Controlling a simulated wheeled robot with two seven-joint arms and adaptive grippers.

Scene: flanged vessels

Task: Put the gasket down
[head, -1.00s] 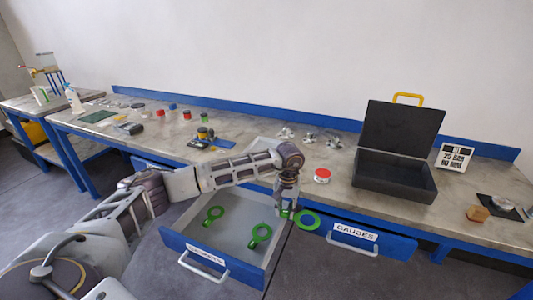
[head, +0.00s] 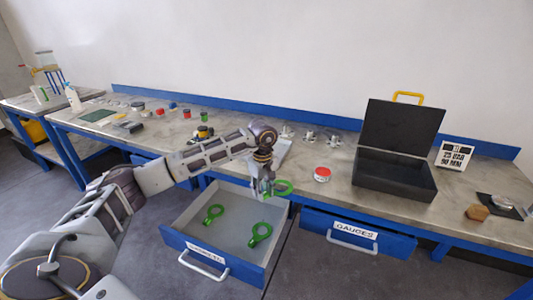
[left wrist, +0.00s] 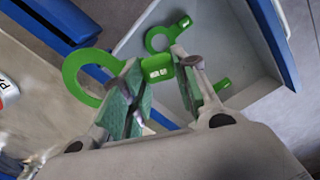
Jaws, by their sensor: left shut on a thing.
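A green ring gasket with a tab (left wrist: 82,76) is held by its tab between the fingers of my left gripper (left wrist: 155,85). In the head view the held gasket (head: 284,187) shows at my left gripper (head: 262,190), above the back right of the open gaskets drawer (head: 228,268). Two other green gaskets lie apart on the drawer floor, one at the left (head: 213,214) and one at the right (head: 260,234). In the left wrist view the held gasket's ring sticks out to the left, past the drawer's side. My right gripper is not in view.
The drawer labelled GAUGES (head: 355,232) is to the right. On the bench stand a red-topped white tin (head: 322,174), an open black case (head: 395,170) and a display reading 25 028 90 MM (head: 455,155). Small parts lie along the bench at left.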

